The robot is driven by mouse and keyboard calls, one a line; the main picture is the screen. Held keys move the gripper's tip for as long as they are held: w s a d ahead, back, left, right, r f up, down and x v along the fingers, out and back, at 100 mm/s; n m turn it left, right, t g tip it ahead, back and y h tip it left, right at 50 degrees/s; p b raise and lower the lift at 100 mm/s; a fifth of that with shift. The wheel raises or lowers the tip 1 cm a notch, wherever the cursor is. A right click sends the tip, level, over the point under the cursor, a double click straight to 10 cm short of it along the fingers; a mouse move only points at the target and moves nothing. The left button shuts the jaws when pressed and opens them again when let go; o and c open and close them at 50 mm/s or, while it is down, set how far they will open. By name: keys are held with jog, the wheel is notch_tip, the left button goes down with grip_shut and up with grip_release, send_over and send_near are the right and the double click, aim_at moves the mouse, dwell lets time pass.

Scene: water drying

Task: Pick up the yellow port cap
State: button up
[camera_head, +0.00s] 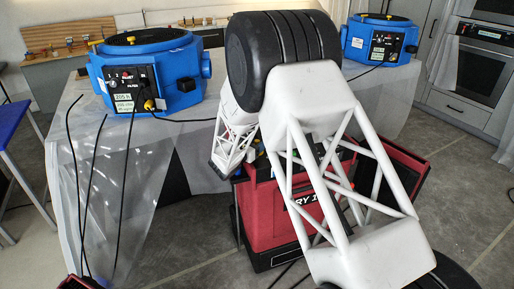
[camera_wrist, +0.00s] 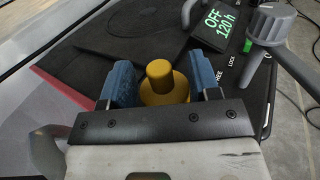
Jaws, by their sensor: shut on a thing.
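The yellow port cap (camera_wrist: 162,84) is a round yellow piece with a narrower knob on top, in the middle of the wrist view. My gripper (camera_wrist: 158,80) is shut on it, with one blue finger pad on each side. Whether the cap is seated or lifted is hard to tell, because my gripper hides its underside. In the head view my white lattice arm reaches over the red unit (camera_head: 274,215), and the gripper and cap are hidden behind it.
A grey knob (camera_wrist: 268,24) stands close on the right. Blue machines stand at left (camera_head: 150,70) and right (camera_head: 378,40), with dark cables hanging at the left one.

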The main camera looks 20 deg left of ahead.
aim_at(256, 141)
jog(key=shift+r, duration=5)
jog(key=shift+w, duration=0.15)
